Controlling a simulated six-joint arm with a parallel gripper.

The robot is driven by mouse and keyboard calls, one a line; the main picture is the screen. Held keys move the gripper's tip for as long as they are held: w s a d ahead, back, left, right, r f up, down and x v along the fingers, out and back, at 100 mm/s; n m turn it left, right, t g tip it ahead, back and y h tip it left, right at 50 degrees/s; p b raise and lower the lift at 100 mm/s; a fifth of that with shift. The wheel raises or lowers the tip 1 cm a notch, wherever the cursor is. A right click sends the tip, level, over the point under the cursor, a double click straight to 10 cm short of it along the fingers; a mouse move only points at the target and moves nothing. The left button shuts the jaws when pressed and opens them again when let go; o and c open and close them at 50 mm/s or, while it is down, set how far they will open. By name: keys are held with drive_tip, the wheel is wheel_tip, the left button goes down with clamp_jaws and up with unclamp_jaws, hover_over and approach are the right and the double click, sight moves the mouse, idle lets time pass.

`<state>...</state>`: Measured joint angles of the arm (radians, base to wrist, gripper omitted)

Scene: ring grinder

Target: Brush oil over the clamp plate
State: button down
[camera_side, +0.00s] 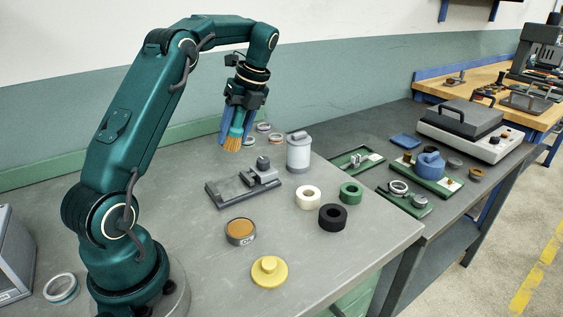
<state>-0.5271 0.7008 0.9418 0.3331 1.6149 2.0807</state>
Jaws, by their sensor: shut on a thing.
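My gripper (240,118) points down above the back of the grey bench, with its blue fingers shut on a brush (233,143). The brush has a teal handle and orange-tan bristles that hang downward. A dark grey clamp fixture with a flat plate (227,190) and a raised block lies on the bench, below and in front of the brush; it looks like the clamp plate. The bristles look apart from it. A round dark tin (240,241) with amber content, perhaps the oil, stands in front of the fixture. Its label is too small to read.
A grey-white canister (298,154) stands right of the fixture. White (308,197), black (333,217) and green (351,192) rings lie at right. A yellow knobbed disc (269,272) sits near the front. Small metal rings (264,127) lie behind the brush.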

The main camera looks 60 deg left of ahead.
drive_tip(key=shift+a+r+x, duration=0.1)
drive_tip(key=shift+a+x, duration=0.3)
drive_tip(key=shift+x, duration=1.25)
drive_tip(key=shift+a+r+x, duration=0.1)
drive_tip(key=shift+a+x, duration=0.25)
drive_tip(key=shift+x, duration=1.35)
drive_tip(key=shift+a+x, duration=0.4)
drive_tip(key=shift+x, duration=1.25)
drive_tip(key=shift+w+d+f, duration=0.25)
drive_tip(key=shift+d+f, duration=0.2)
drive_tip(key=shift+d, duration=3.45)
drive_tip(key=shift+a, duration=3.85)
drive_tip(key=shift+w+a, duration=0.1)
drive_tip(key=shift+w, duration=0.4)
drive_tip(key=shift+d, duration=3.8)
drive_tip(key=shift+a, duration=3.2)
drive_tip(key=shift+a+r, duration=0.15)
drive_tip(key=shift+a, duration=0.5)
wheel_tip(320, 180, up, 8)
drive_tip(key=shift+s+d, duration=0.1)
